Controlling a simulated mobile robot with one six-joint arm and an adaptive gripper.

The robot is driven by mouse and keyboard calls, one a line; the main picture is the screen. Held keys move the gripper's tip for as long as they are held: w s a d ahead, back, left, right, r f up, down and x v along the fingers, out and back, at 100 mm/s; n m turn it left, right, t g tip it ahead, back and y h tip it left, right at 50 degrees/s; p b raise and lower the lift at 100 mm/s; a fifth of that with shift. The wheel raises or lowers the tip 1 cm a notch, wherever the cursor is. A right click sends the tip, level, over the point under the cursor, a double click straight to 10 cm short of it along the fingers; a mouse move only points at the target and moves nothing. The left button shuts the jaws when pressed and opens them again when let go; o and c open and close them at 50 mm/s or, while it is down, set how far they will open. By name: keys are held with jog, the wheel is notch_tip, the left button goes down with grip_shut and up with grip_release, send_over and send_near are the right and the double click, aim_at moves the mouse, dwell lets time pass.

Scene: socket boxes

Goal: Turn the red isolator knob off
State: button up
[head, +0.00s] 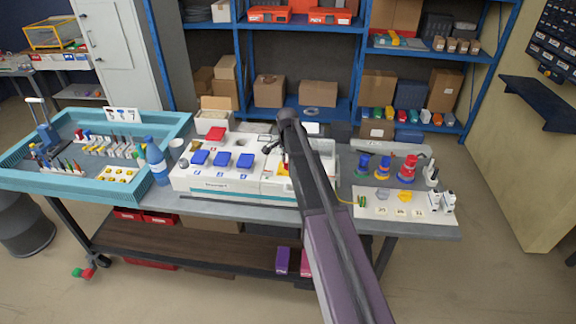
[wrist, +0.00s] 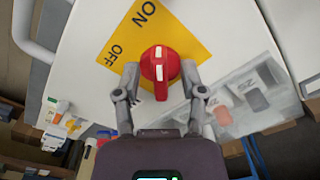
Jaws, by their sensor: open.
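The red isolator knob (wrist: 160,65) shows in the wrist view on a yellow plate (wrist: 122,48) marked ON and OFF, fixed to a white panel. The knob's raised grip bar runs roughly up and down in this view, between the two words' sides of the plate. My gripper (wrist: 159,75) is open, with one finger on each side of the knob; I cannot tell whether they touch it. In the head view my arm hides the knob and most of the yellow plate on the white box (head: 235,193).

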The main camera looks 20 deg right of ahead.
dwell(0.3)
grip_shut()
jog(key=shift+n, duration=0.4)
jog(key=n, duration=0.3)
jog(key=shift+s+n, duration=0.15)
jog(key=shift+n, duration=0.15)
jog(key=n, duration=0.4)
jog(key=shift+d+n, duration=0.15)
jog(key=shift+n, duration=0.15)
jog(key=n, duration=0.4)
jog(key=shift+s+d+f+n, duration=0.1)
jog(key=shift+n, duration=0.2)
jog(key=n, duration=0.4)
jog(key=shift+n, duration=0.3)
